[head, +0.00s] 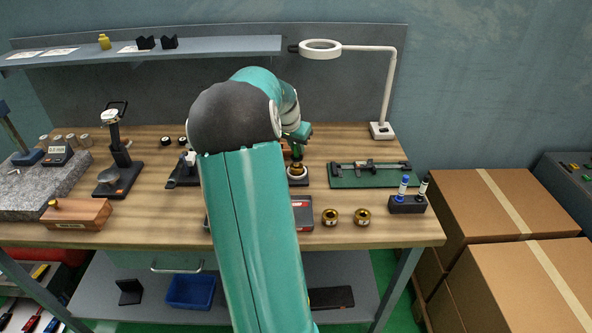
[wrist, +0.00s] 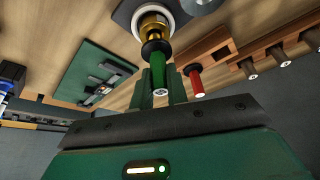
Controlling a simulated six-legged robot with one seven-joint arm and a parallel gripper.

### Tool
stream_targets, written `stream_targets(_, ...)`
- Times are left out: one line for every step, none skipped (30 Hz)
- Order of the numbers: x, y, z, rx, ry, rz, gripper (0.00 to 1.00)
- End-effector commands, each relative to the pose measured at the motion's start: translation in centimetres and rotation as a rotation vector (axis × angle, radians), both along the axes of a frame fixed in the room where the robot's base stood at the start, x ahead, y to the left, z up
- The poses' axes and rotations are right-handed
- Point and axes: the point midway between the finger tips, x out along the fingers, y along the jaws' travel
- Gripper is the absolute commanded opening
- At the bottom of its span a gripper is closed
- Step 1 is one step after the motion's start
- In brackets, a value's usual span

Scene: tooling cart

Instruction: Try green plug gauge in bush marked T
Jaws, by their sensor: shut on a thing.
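My gripper (wrist: 161,80) is shut on the green plug gauge (wrist: 158,68), around its green handle. The gauge also shows in the head view (head: 297,152), roughly upright below my wrist. Its black collar is close against a brass bush (wrist: 151,24), which sits in a pale ring on a dark base. This bush also shows in the head view (head: 297,170). I cannot tell how deep the gauge's end is in the bush, and no letter on it is readable. Two other brass bushes (head: 330,216) (head: 361,216) stand at the bench's front right.
A red-handled gauge (wrist: 195,80) is close beside my gripper in the wrist view. A lamp (head: 381,130) stands at the back.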

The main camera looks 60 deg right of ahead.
Motion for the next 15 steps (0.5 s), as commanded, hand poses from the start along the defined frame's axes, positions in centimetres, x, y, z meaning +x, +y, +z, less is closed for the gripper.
stream_targets(0.01,-0.02,0.15,-0.001,-0.001,0.0,0.0)
stream_targets(0.01,-0.01,0.2,-0.001,0.0,0.0,0.0)
stream_targets(0.01,-0.01,0.26,-0.001,0.0,0.0,0.0)
stream_targets(0.01,-0.01,0.32,0.0,0.0,0.0,0.0)
stream_targets(0.0,0.0,0.37,0.0,0.0,0.0,0.0)
stream_targets(0.0,0.0,0.43,0.0,0.0,0.0,0.0)
stream_targets(0.0,0.01,0.48,0.0,0.0,0.0,0.0)
stream_targets(0.0,0.01,0.54,0.0,0.0,0.0,0.0)
stream_targets(0.0,0.0,0.61,0.0,0.0,0.0,0.0)
stream_targets(0.0,0.01,0.65,0.0,0.0,0.0,0.0)
stream_targets(0.0,0.01,0.68,0.0,0.0,0.0,0.0)
stream_targets(-0.01,0.01,0.71,0.0,0.0,0.0,0.0)
stream_targets(-0.01,0.01,0.73,0.0,0.0,0.0,0.0)
stream_targets(-0.01,0.0,0.77,0.0,0.0,0.0,0.0)
stream_targets(0.0,0.0,0.86,0.0,0.0,0.0,0.0)
